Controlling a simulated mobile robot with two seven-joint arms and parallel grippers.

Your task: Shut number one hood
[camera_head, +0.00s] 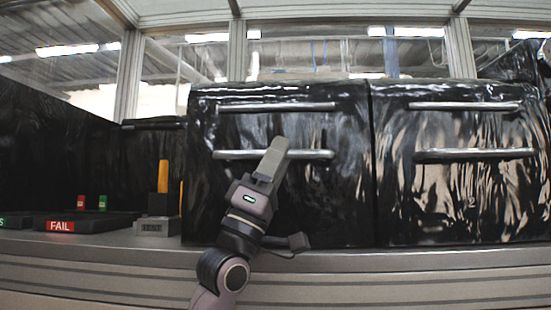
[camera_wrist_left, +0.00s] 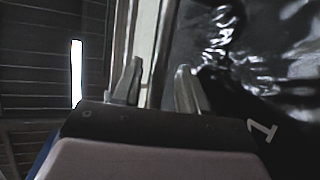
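The number one hood (camera_head: 345,195) is the left of two glossy black boxes in the head view. Its front panel hangs down close to the bench, with an upper bar handle (camera_head: 275,107) and a lower bar handle (camera_head: 225,155). My left gripper (camera_head: 274,150) is in front of this panel and overlaps the lower handle. Its two fingers (camera_wrist_left: 160,85) are apart, with a pale strip visible between them. I cannot tell whether they touch the handle. My right gripper is not in view.
A second black hood (camera_head: 460,195) stands close on the right. At left on the bench are a dark FAIL tray (camera_head: 100,222), red and green blocks, and a grey device (camera_head: 156,227) by a yellow upright piece (camera_head: 163,176). The bench edge (camera_head: 400,262) runs in front.

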